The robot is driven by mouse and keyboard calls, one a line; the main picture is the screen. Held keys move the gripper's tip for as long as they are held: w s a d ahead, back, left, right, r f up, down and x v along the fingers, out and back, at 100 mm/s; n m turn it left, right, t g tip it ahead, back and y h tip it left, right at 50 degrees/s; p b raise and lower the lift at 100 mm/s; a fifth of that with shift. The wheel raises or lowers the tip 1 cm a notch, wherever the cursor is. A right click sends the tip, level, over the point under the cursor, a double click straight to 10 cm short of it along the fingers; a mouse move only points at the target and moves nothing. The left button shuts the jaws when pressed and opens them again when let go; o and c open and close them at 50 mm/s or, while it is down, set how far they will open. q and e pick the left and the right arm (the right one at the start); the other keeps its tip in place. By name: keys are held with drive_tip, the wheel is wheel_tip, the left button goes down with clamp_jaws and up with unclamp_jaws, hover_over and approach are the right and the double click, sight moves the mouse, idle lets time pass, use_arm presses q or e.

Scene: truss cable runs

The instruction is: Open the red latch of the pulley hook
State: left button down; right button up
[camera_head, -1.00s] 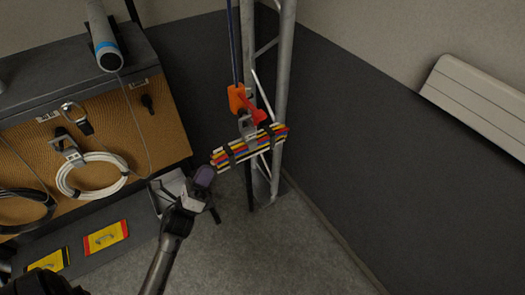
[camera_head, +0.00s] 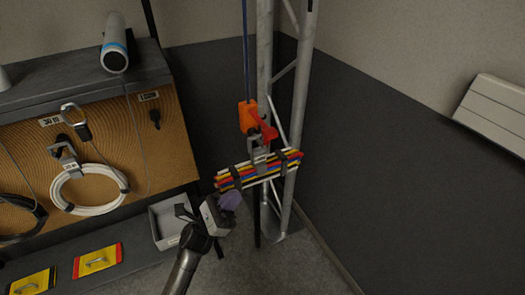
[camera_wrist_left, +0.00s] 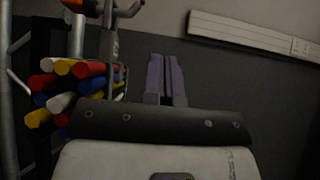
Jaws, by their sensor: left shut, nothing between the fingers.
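The orange pulley hook (camera_head: 247,116) hangs on a blue rope in front of the truss. Its red latch (camera_head: 266,128) sticks out to the right, above a grey clamp. Below it a bundle of coloured cables (camera_head: 258,170) hangs tilted, bound with dark straps. My left gripper (camera_head: 230,200) is just below the left end of the bundle, apart from the latch. In the left wrist view its purple fingers (camera_wrist_left: 166,78) are together with nothing between them. The cable ends (camera_wrist_left: 68,90) show to their left, and part of the red latch (camera_wrist_left: 130,9) shows at the top. My right gripper is not visible.
The grey metal truss (camera_head: 292,120) stands behind the bundle. A pegboard bench at the left holds a coiled white cable (camera_head: 88,190) and clips. A grey bin (camera_head: 168,225) sits near my left wrist. A white wall panel (camera_head: 497,112) is at the right.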

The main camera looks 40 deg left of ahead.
use_arm(q)
drive_tip(key=s+r+x, duration=0.2)
drive_tip(key=x, duration=1.3)
drive_tip(key=shift+a, duration=0.35)
drive_tip(key=shift+p, duration=0.3)
